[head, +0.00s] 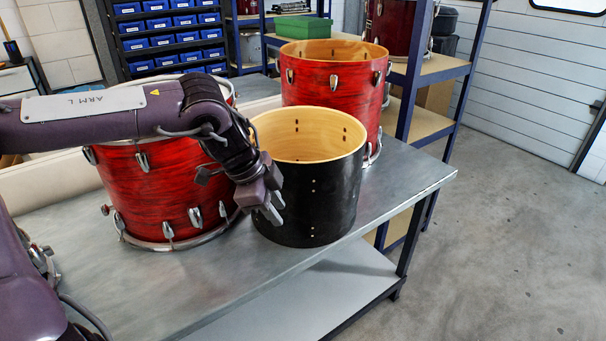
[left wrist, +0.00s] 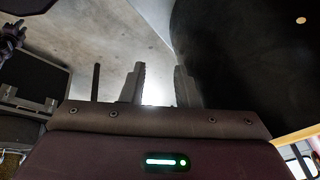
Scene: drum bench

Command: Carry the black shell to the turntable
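The black shell (head: 325,205) is an open drum cylinder with a pale wooden inside, standing upright on the bench near its right front edge. It also fills the upper right of the left wrist view (left wrist: 245,60). My left gripper (head: 272,207) is at the shell's left front side, close to its wall; I cannot tell whether it touches. In the left wrist view its two fingers (left wrist: 160,85) are apart with nothing seen between them. My right gripper is not in view. I do not make out a turntable in these frames.
On the metal bench (head: 405,180), a red drum (head: 150,195) stands left of the shell, partly behind my left arm. Another red shell (head: 335,90) stands behind. Blue shelving (head: 470,70) rises at the back right. The floor (head: 500,250) right of the bench is clear.

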